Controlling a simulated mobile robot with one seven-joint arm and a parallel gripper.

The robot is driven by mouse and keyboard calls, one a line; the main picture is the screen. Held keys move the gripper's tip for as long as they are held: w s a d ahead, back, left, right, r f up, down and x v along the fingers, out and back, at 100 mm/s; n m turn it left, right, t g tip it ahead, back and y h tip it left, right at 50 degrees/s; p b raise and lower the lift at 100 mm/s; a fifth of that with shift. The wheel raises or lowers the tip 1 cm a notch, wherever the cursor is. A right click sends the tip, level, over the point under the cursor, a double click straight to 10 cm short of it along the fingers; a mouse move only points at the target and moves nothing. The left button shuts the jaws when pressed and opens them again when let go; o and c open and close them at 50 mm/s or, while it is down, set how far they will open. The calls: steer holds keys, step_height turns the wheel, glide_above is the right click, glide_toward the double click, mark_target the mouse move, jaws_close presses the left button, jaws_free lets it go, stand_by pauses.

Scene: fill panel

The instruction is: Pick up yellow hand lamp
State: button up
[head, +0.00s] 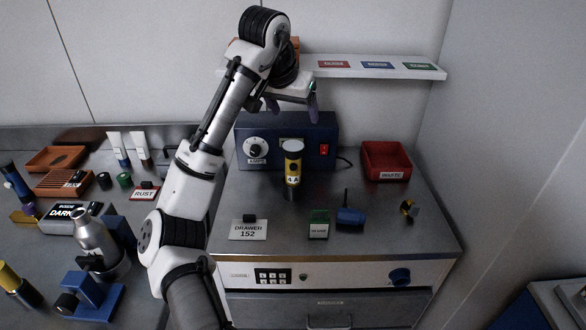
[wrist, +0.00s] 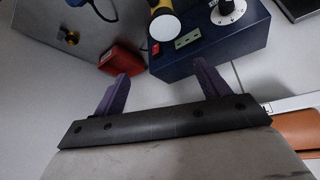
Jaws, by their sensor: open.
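The yellow hand lamp (head: 292,168) has a pale round head and a dark lower end. It stands upright on the grey bench top, in front of the blue box with a dial. In the wrist view the lamp (wrist: 164,22) shows at the top edge, partly cut off. My gripper (head: 298,100) is raised above and behind the lamp, near the wall shelf. Its two purple fingers are apart with nothing between them in the wrist view (wrist: 160,90). The gripper does not touch the lamp.
The blue power box (head: 325,130) is close behind the lamp. A red bin (head: 386,160) stands to the right. A white shelf (head: 350,67) is above.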

mark_target(293, 146)
steer(key=shift+g+y, duration=0.4)
steer(key=shift+g, duration=0.2)
steer(key=f, duration=0.2)
steer(key=w+a+f+p, duration=0.1)
steer(key=f, duration=0.4)
steer(key=shift+w+a, duration=0.15)
steer(key=shift+w, duration=0.2)
steer(key=shift+p+x, duration=1.55)
steer(key=shift+x, duration=1.2)
steer(key=shift+s+d, duration=0.1)
steer(key=shift+d, duration=0.15)
steer(key=c, duration=1.5)
